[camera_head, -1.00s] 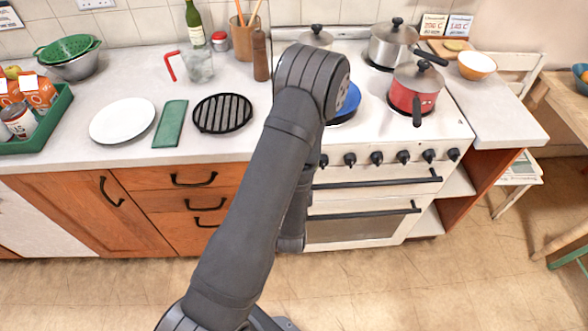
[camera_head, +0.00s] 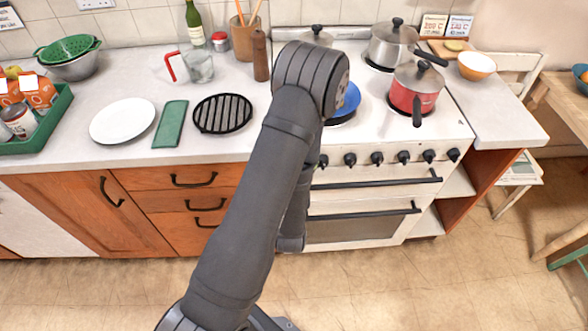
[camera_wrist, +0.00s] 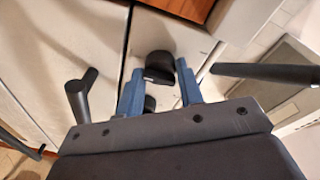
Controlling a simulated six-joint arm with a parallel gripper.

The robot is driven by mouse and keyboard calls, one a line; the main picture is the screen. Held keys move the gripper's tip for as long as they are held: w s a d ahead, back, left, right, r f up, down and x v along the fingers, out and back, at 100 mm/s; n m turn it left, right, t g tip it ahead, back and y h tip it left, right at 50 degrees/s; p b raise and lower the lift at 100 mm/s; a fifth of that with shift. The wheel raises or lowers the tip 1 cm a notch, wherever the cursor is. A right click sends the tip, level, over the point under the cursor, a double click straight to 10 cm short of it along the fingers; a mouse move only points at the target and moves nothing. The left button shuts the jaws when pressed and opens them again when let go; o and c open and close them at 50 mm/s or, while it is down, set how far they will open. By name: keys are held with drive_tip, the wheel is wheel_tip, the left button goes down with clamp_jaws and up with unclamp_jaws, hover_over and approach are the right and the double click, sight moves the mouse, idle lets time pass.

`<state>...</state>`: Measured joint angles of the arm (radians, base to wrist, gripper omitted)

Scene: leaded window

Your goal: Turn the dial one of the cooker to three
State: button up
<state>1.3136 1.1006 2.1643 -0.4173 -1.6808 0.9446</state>
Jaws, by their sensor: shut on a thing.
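The white cooker (camera_head: 425,170) has a row of black dials along its front; one dial (camera_head: 350,159) shows just right of my arm, and the left end of the row is hidden behind the arm. In the wrist view, a black dial (camera_wrist: 160,66) sits between the blue fingertips of my gripper (camera_wrist: 160,80), which is shut on it. No number or mark can be read on this dial. My gripper is hidden behind my arm in the head view.
Black oven handles (camera_head: 375,182) run below the dials. A red saucepan (camera_head: 414,88), a steel pot (camera_head: 393,43) and a blue pan (camera_head: 347,100) stand on the hob. Left of the cooker, the worktop holds a black grill rack (camera_head: 222,113) and a white plate (camera_head: 122,120).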

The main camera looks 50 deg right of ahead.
drive_tip(key=o, duration=1)
drive_tip(key=shift+c, duration=0.2)
drive_tip(key=v, duration=1.2)
drive_tip(key=shift+d, duration=0.1)
drive_tip(key=x, duration=1.2)
